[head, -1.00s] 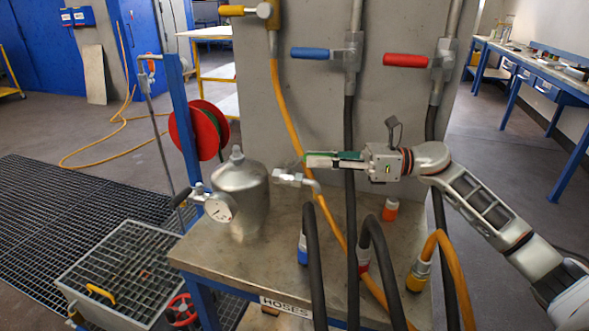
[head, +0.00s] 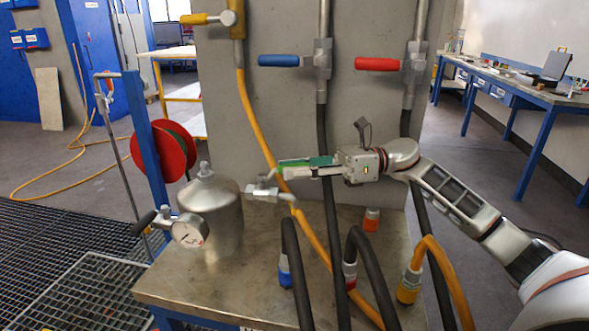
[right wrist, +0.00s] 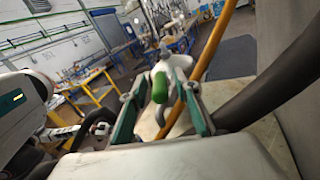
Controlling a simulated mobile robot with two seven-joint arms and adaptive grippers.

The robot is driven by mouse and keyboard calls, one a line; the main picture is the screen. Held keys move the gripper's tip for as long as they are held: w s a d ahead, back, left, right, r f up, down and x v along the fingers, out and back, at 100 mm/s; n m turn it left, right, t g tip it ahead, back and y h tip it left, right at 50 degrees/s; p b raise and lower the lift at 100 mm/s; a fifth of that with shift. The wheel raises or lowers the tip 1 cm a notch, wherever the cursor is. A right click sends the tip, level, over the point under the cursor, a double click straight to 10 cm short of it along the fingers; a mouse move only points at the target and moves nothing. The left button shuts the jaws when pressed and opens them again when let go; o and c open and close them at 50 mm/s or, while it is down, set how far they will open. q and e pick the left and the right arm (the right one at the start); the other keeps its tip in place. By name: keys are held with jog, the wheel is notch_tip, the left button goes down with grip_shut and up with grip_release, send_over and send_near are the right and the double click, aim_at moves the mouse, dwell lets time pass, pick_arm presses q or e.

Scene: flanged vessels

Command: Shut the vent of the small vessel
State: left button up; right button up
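The small vessel (head: 211,222) is a dull metal can with a domed top, upright on the metal bench. A metal valve fitting (head: 262,191) with a down-bent spout stands at its right side. In the right wrist view a green-tipped handle (right wrist: 160,87) on a metal fitting shows between my fingers. My right gripper (head: 286,169) points left, just above and right of the valve fitting. Its green-padded fingers are apart, one on each side of the handle, with gaps visible. I cannot tell how far the handle is turned.
A pressure gauge (head: 189,231) sits at the vessel's left. Black hoses (head: 363,262) and a yellow hose (head: 440,252) loop over the bench front (head: 215,290). Behind are the grey panel with a blue lever (head: 279,61) and a red lever (head: 377,64), and a red reel (head: 160,151).

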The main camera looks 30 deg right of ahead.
jog(key=v, duration=1.2)
